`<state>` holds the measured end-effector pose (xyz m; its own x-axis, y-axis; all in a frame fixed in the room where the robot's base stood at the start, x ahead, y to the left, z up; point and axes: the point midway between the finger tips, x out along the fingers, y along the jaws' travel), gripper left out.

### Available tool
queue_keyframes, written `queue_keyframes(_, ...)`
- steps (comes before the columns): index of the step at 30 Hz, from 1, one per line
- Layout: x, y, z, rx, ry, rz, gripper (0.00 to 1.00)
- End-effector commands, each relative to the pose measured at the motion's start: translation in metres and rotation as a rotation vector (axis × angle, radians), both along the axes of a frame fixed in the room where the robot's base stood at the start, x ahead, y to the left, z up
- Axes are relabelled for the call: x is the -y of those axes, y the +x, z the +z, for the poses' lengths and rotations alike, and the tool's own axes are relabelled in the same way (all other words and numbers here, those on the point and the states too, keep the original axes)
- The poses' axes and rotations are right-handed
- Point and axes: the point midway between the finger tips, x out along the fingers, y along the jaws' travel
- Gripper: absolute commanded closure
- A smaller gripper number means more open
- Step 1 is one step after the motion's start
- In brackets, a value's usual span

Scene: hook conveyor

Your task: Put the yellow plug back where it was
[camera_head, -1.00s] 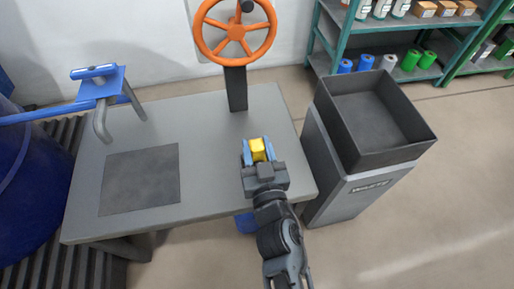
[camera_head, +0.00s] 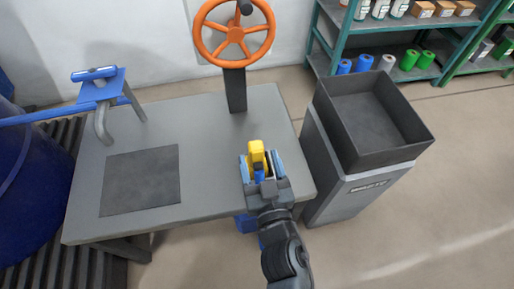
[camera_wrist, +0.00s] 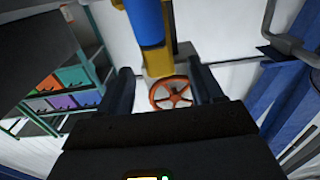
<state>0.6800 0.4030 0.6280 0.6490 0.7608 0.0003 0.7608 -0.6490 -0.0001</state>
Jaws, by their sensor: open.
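The yellow plug (camera_head: 257,153) is at the right part of the grey table in the head view, with a blue part on its near side. My gripper (camera_head: 261,165) is open, with one finger on each side of the plug. In the wrist view the plug's yellow part (camera_wrist: 157,62) and blue part show ahead of and between the spread fingers (camera_wrist: 165,88). The plug's lower end is hidden, so I cannot tell whether it touches the table or a holder.
The grey table (camera_head: 213,125) carries a dark mat (camera_head: 140,181), an orange handwheel (camera_head: 234,42) on a dark post, and a blue bracket (camera_head: 97,93) with grey pipes. A waste bin (camera_head: 345,196) with an open dark tray stands right of the table. Shelves stand behind.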

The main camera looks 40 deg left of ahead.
Motion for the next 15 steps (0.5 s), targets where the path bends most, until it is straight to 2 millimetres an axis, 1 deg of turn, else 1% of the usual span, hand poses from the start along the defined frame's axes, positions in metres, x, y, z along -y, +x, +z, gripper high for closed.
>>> queue_keyframes(1,0.01,-0.008,0.001,-0.002,-0.002,-0.002,0.34)
queue_keyframes(6,0.036,-0.03,0.0,-0.003,-0.002,-0.001,0.34)
queue_keyframes(10,0.05,-0.042,0.0,-0.002,-0.002,-0.001,0.34)
queue_keyframes(15,0.06,-0.051,0.0,-0.001,0.0,-0.001,0.34)
